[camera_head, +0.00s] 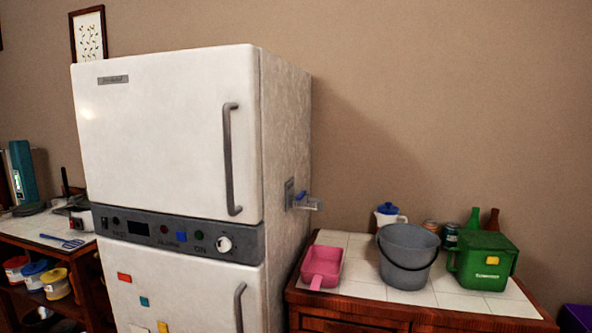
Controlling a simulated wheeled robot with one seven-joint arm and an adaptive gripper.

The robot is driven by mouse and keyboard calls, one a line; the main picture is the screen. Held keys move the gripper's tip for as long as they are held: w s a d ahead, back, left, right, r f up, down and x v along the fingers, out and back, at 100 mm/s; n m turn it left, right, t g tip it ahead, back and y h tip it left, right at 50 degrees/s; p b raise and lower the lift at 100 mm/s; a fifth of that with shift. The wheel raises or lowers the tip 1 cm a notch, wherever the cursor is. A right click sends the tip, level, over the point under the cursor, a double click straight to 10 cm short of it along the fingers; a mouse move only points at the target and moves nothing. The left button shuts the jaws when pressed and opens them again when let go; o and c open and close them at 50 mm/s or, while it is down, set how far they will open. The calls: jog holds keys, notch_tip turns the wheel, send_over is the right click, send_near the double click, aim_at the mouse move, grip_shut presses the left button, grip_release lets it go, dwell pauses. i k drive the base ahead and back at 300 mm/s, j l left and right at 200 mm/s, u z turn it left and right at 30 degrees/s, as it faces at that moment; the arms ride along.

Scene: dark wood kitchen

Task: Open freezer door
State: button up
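A white fridge-freezer (165,142) stands left of centre in the head view. Its upper door has a grey vertical handle (231,160) near the right edge, and this door looks closed. Below a grey control panel (178,234) with a white knob is the lower door (185,292), which has its own grey handle (239,306) at the right. The lower door also looks closed, and its bottom is cut off by the frame. No lettering tells me which door is the freezer. My gripper is not in view.
Right of the fridge, a tiled wooden counter (360,291) holds a pink scoop (322,267), a grey bucket (407,262), a green container (483,265) and bottles. A small bracket (303,201) sticks out from the fridge's right side. Shelves with jars stand at left.

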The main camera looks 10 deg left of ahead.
aim_at(176, 132)
jog(key=u, duration=1.25)
